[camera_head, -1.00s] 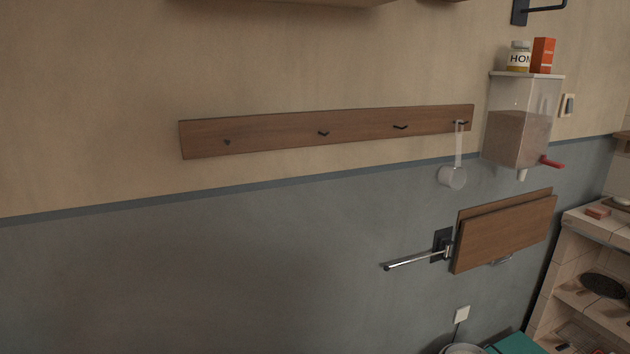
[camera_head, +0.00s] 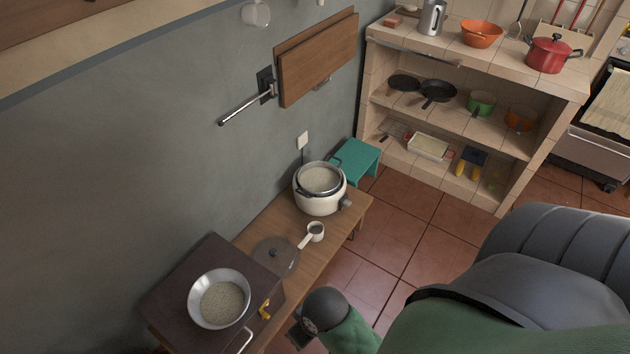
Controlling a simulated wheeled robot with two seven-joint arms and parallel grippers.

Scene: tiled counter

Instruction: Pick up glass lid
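The glass lid (camera_head: 275,255) is a round, see-through lid with a dark knob. It lies on the wooden bench, between the white cooker (camera_head: 320,190) and the metal bowl of grain (camera_head: 218,299). Nothing of mine touches it. Part of my arm, green with a dark rounded joint, comes in from the lower right, below and right of the lid. No gripper fingers can be made out in the view, and my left arm does not show.
A white measuring cup (camera_head: 315,232) lies on the wooden bench (camera_head: 352,205), close to the lid. A teal stool (camera_head: 358,158) stands beyond the cooker. A tiled shelf unit (camera_head: 470,70) with pots is at the back right. Open tiled floor (camera_head: 400,235) lies right of the bench.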

